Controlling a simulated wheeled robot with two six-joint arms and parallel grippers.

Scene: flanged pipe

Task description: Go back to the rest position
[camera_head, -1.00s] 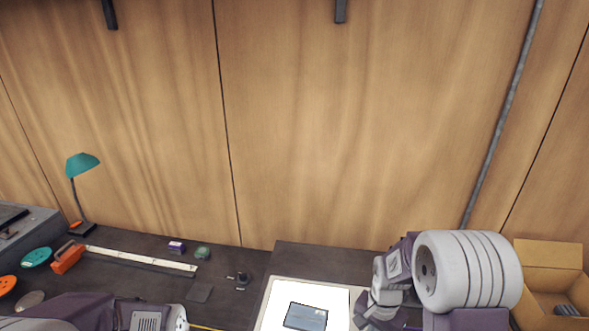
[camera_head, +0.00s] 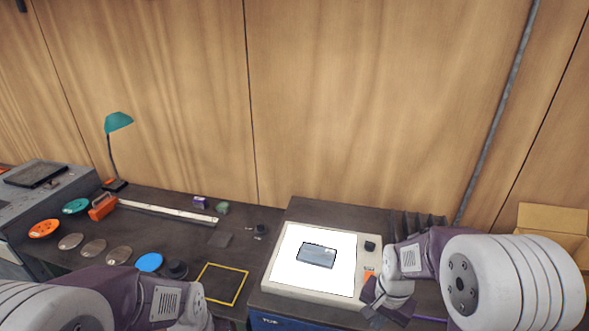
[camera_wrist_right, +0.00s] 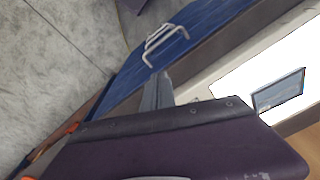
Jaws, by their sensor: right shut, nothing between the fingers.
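My right gripper (camera_head: 376,316) is low in the head view, at the front right corner of a lit light box (camera_head: 268,285). In the right wrist view its fingers (camera_wrist_right: 157,92) are shut together with nothing between them. A dark grey film (camera_head: 317,255) lies flat on the bright panel, apart from the gripper; it also shows at the right of the right wrist view (camera_wrist_right: 278,90). My left arm comes in at the lower left of the head view, but its gripper is not visible.
A blue drawer front with a pale handle (camera_wrist_right: 165,45) is below the light box. Left on the dark bench are a yellow-edged frame (camera_head: 222,284), a blue disc (camera_head: 149,262), an orange block (camera_head: 103,207) and a teal lamp (camera_head: 118,122). An open cardboard box (camera_head: 552,219) stands right.

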